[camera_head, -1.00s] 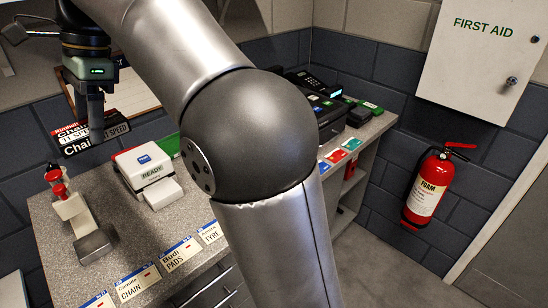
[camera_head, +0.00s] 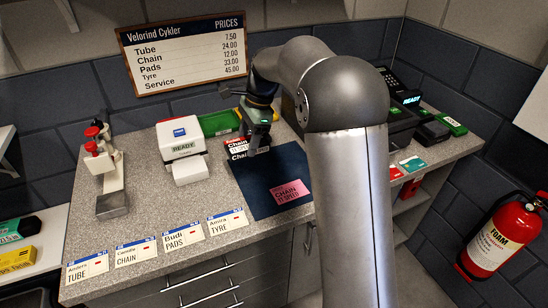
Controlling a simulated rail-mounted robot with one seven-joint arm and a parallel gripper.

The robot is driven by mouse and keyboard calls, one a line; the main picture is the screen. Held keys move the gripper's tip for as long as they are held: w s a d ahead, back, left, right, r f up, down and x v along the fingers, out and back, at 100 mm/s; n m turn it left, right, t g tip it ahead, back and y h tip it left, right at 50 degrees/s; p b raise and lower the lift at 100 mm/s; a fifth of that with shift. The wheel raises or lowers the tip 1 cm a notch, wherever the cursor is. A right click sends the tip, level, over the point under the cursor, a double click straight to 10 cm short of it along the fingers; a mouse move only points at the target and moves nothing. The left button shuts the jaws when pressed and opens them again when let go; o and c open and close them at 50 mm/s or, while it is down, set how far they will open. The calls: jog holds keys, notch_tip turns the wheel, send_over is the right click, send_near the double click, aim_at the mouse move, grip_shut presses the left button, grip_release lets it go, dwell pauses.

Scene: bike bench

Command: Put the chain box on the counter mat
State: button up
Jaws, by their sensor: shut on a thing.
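The chain box (camera_head: 238,149) is a small black, red and white carton with "Chain" lettering. It is at the back left part of the dark blue counter mat (camera_head: 262,208). My gripper (camera_head: 257,138) is shut on the box from above. I cannot tell whether the box's underside touches the mat, and my gripper hides part of the box. A pink card (camera_head: 290,192) reading "CHAIN 11 SPEED" lies on the front part of the mat.
A white label printer (camera_head: 182,140) and a green tray (camera_head: 218,123) stand left of the mat. A red-topped device (camera_head: 104,165) stands further left. Name cards (camera_head: 184,235) line the front edge. A card terminal (camera_head: 436,131) is at the right.

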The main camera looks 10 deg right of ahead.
jog(key=d, duration=0.1)
jog(key=w+d+f, duration=0.1)
jog(key=w+d+p, duration=0.1)
jog(key=d, duration=0.1)
jog(key=shift+w+f, duration=0.15)
jog(key=shift+f, duration=0.25)
send_over(269, 164)
jog(key=f, duration=0.4)
jog(key=shift+s+p, duration=0.3)
jog(key=shift+w+d+f, duration=0.3)
jog(key=shift+d+f, duration=0.25)
jog(key=shift+f, duration=0.2)
jog(key=shift+d+f+p, duration=0.1)
jog(key=shift+f+p, duration=0.25)
jog(key=shift+f, duration=1.3)
jog(key=shift+f, duration=0.2)
jog(key=o, duration=1.2)
